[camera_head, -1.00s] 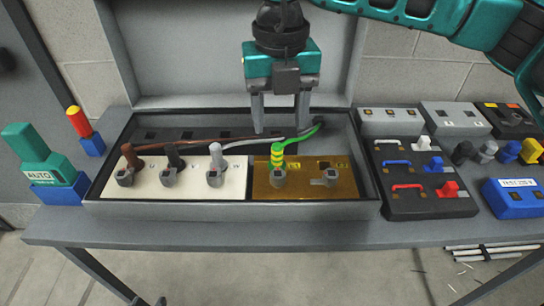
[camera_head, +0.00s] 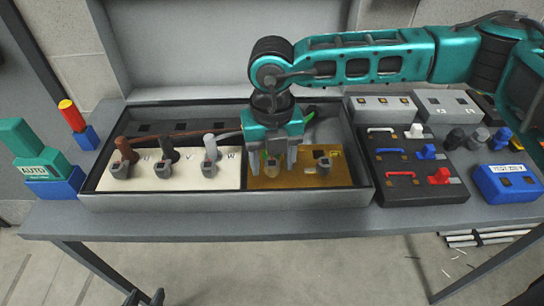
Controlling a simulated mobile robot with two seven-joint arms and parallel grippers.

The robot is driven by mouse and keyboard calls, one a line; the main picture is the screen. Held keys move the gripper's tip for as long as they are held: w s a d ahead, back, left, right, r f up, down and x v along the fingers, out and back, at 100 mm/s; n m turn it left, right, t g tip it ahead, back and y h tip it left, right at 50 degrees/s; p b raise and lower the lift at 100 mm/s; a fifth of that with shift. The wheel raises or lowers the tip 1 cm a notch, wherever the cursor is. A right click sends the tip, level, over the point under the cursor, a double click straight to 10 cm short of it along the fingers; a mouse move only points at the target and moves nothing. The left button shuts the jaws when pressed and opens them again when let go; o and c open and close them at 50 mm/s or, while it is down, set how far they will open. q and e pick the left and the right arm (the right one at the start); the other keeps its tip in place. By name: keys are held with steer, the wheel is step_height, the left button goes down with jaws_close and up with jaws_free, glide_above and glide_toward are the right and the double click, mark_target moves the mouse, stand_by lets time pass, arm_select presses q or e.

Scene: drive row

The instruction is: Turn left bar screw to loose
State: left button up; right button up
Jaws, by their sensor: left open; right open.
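The brass bar plate (camera_head: 300,181) is in the right part of the grey tray, with two screws. The left bar screw (camera_head: 271,171) is grey and partly hidden; the green-yellow wire end behind it is mostly covered. The right bar screw (camera_head: 323,166) is also in view. My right gripper (camera_head: 278,166) points down over the left bar screw, its open fingers either side of it as seen here. I cannot tell whether they touch it.
A cream plate (camera_head: 205,182) left of the brass one carries three screws with brown, black and grey wires. A black panel (camera_head: 400,205) with coloured handles stands right of the tray (camera_head: 240,199). A green AUTO block (camera_head: 40,170) is at far left.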

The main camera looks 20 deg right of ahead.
steer(key=c, duration=1.1)
steer(key=shift+o, duration=0.2)
